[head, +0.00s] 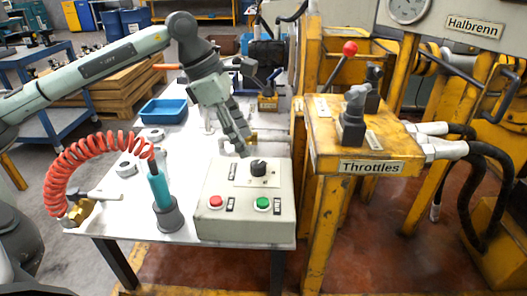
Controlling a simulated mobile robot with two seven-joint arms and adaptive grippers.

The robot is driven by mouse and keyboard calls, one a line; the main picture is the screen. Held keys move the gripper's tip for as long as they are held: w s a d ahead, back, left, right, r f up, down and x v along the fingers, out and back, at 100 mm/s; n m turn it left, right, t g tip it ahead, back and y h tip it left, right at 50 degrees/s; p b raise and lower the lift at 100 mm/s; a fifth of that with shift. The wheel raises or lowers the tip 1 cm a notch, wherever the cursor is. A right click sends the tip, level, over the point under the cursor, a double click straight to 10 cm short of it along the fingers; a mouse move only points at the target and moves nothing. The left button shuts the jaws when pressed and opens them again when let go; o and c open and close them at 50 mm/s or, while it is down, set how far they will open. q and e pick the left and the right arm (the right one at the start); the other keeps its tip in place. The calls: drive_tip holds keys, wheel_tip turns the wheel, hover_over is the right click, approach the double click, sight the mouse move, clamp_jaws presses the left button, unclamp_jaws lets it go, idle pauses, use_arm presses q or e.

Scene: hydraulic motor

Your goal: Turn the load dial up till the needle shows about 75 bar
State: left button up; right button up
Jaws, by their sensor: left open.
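The load dial (258,167) is a black knob on a pale plate, on top of a light grey control box (245,222). My left gripper (246,146) is open just above and slightly left of the dial, pointing down. I cannot tell whether a fingertip touches the knob. The box also carries a red button (215,201) and a green button (262,203). A round white gauge (408,8) sits on the yellow machine at top right, cut off by the picture's edge. Its needle is too small to read. My right gripper is not seen.
A teal-handled tool (160,188) with a coiled red hose (80,155) stands left of the box. A blue tray (164,111) lies farther back. The yellow throttle stand (361,150), with levers and a red-knobbed lever (350,48), stands close on the right.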

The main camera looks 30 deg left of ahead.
sight(257, 164)
use_arm(q)
drive_tip(key=x, duration=0.5)
drive_tip(key=shift+s+d+f, duration=0.15)
drive_tip(key=shift+s, duration=0.05)
drive_tip(key=shift+w+d+f, duration=0.2)
drive_tip(key=shift+w+f, duration=0.05)
drive_tip(key=shift+f, duration=0.4)
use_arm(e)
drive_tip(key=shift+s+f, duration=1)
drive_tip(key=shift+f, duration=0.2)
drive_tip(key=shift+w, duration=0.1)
